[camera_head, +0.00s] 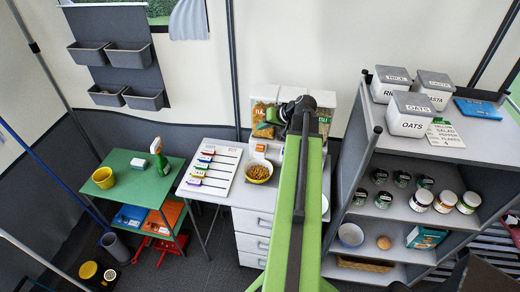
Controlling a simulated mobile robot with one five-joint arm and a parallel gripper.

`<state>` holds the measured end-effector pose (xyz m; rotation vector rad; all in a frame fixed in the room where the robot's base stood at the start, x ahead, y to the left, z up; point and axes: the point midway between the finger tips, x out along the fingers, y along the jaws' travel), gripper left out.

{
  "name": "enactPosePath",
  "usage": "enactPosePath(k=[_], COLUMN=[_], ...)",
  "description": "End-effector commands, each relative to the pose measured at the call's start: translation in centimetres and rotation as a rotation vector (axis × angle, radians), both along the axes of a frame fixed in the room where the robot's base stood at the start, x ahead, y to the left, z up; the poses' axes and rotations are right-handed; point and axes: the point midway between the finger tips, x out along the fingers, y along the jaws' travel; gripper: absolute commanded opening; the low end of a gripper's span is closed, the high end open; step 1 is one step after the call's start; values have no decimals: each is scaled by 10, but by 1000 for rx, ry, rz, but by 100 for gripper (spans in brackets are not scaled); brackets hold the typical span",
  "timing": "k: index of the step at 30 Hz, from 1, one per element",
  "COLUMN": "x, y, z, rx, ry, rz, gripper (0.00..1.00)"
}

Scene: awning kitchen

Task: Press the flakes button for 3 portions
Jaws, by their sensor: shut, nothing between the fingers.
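A row of clear-fronted dispensers stands at the back of the white counter. The left dispenser (263,93) holds brown and orange food, and the right dispenser (324,105) shows partly past my arm. A bowl of yellow-brown pieces (258,171) sits on the counter in front of the left dispenser. My gripper (272,117) is shut and empty, in front of the dispensers. Whether it touches one is unclear. My green arm hides part of the row.
A white board with coloured sliders (216,168) lies left of the bowl. A green table (131,163) stands farther left. A grey shelf (357,146) with boxes, jars and a written card (445,134) stands close on the right.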

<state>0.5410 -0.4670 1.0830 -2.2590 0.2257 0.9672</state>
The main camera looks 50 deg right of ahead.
Motion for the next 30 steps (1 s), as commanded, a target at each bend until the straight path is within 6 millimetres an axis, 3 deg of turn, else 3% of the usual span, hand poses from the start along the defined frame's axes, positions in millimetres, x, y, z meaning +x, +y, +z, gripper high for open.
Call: enactPosePath(k=[9,15,30], x=[0,0,-1], y=[0,0,-1], z=[-52,-76,-79], rx=[-1,0,0], ry=[1,1,1], rz=[-1,-1,-1], gripper=[0,0,0])
